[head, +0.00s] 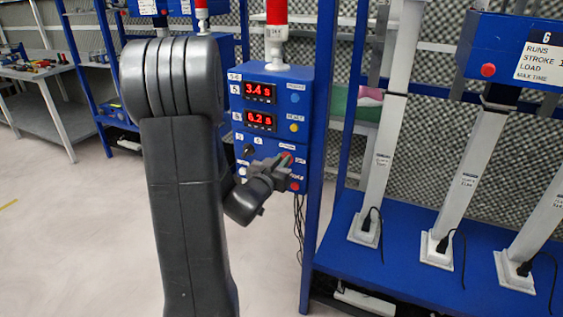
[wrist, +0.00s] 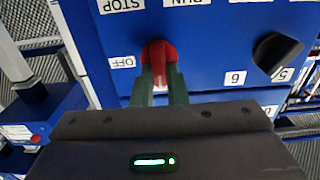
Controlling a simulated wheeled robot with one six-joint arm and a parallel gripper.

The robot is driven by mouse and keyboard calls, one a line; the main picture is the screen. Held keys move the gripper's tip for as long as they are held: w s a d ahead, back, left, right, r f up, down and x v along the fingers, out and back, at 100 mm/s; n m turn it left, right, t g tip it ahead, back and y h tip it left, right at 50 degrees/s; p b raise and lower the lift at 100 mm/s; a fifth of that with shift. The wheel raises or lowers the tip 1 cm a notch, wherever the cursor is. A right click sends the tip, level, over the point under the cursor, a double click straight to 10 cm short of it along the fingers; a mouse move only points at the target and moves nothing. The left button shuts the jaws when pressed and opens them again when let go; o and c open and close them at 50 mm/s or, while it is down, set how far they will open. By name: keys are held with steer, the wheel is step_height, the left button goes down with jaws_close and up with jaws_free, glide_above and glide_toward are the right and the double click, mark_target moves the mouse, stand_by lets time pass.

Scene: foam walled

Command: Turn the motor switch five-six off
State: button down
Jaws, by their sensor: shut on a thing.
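A red switch handle (wrist: 159,56) sits on the blue control box, and its panel shows upside down in the wrist view. An OFF label (wrist: 122,62) is just left of it there. My gripper (wrist: 162,88) is shut on the red handle, with one greenish finger on each side. The handle stands roughly upright in that picture, not turned sideways toward OFF. In the head view my gripper (head: 281,162) reaches the lower right of the control box (head: 272,80) and covers most of the switch.
A black knob (wrist: 277,52) with labels 5 and 6 is right of the handle in the wrist view. Two red displays (head: 260,107) light the box's upper half. A blue post (head: 322,130) and a shelf with plugged-in columns (head: 440,245) stand to the right. Open floor lies left.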

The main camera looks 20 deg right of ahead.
steer(key=shift+m+b, duration=0.3)
steer(key=shift+b, duration=0.1)
steer(key=shift+s+d+f+m+b, duration=0.1)
steer(key=shift+s+f+m+b, duration=0.1)
steer(key=shift+m+b, duration=2.65)
steer(key=shift+s+d+f+m+b, duration=0.1)
steer(key=shift+d+f+m+b, duration=0.05)
steer(key=shift+m+b, duration=2.7)
steer(key=shift+s+d+f+m+b, duration=0.1)
steer(key=shift+f+m+b, duration=0.1)
steer(key=shift+m+b, duration=2.6)
steer(key=shift+m, duration=0.4)
steer(key=c, duration=1.4)
jaws_free()
steer(key=shift+c, duration=0.2)
